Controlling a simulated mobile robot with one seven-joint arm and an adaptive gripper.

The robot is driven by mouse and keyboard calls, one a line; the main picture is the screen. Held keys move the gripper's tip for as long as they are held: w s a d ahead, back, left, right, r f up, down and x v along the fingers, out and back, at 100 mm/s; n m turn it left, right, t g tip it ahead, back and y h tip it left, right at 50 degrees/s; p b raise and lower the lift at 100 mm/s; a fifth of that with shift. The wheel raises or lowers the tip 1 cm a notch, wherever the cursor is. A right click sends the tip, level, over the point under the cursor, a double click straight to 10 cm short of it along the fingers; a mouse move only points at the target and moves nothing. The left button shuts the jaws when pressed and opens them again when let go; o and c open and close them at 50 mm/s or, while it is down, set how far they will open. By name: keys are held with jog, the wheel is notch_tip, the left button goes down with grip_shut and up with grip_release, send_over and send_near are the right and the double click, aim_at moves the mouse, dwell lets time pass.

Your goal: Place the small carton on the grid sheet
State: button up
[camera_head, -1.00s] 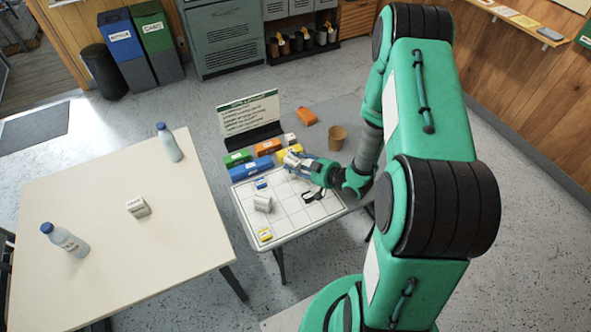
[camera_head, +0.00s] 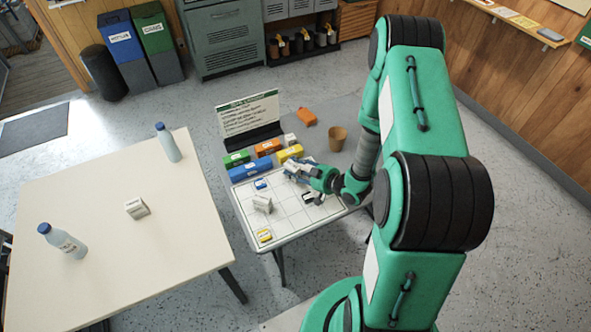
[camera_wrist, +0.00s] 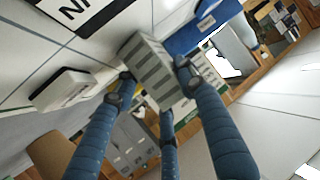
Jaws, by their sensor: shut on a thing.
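My gripper (camera_head: 292,169) is over the far right part of the white grid sheet (camera_head: 288,226) on the small table. In the wrist view its blue fingers (camera_wrist: 155,88) are shut on a small grey-and-white striped carton (camera_wrist: 148,64). A white box (camera_head: 262,204) stands on the sheet to the left of my gripper. A small blue box (camera_head: 261,184) and a yellow box (camera_head: 264,236) are also on the sheet.
Green (camera_head: 237,158), long blue (camera_head: 250,170), orange (camera_head: 268,147) and yellow (camera_head: 289,153) boxes line the sheet's far edge, before a sign (camera_head: 249,112). A brown cup (camera_head: 338,138) stands behind my gripper. A larger table (camera_head: 150,220) with bottles is at left.

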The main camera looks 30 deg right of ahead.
jog(key=o, duration=1.1)
jog(key=shift+f, duration=0.15)
jog(key=shift+c, duration=0.2)
jog(key=shift+r, duration=0.25)
jog(key=p+v, duration=0.2)
jog(key=v, duration=1)
